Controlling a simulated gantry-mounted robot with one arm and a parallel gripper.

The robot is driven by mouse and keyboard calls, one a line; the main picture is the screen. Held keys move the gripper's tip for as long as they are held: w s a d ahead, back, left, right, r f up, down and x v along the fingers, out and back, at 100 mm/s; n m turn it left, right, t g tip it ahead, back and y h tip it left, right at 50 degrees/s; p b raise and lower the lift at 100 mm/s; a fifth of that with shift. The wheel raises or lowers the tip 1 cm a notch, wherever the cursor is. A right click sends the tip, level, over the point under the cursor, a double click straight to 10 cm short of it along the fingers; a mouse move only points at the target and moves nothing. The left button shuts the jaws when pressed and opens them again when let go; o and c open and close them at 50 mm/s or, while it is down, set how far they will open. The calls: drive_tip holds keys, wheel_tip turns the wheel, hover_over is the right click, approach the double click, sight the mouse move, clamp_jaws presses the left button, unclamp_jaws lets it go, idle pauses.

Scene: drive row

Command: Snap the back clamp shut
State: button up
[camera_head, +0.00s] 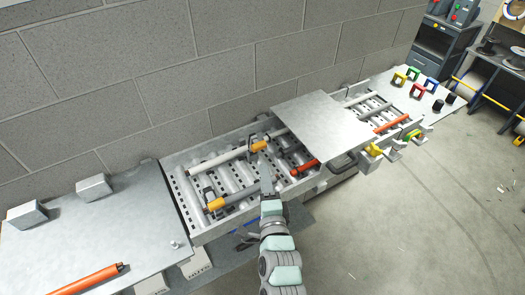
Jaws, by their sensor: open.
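An orange clamp piece (258,146) sits at the back of the open metal frame, near the wall, at the end of a pale bar. A second orange clamp piece (216,204) sits nearer the front left, on a grey bar. I cannot tell from this view whether either clamp is shut. My gripper (264,164) points toward the wall, over the frame, just in front of the back clamp. It looks empty. Its fingers are small and a gap between them and the clamp is hard to judge.
A grey plate (318,122) covers the frame to the right. A metal table (110,232) with two grey blocks and an orange rod lies at the left. Orange rods (304,167) lie in the frame. Colored brackets (400,79) stand at the far right. The block wall is close behind.

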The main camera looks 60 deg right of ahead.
sight(260, 149)
drive_tip(key=p+x, duration=0.2)
drive_tip(key=x, duration=0.8)
drive_tip(key=shift+w+d, duration=0.2)
drive_tip(key=shift+d, duration=0.1)
drive_tip(key=shift+c, duration=0.4)
clamp_jaws()
idle(0.6)
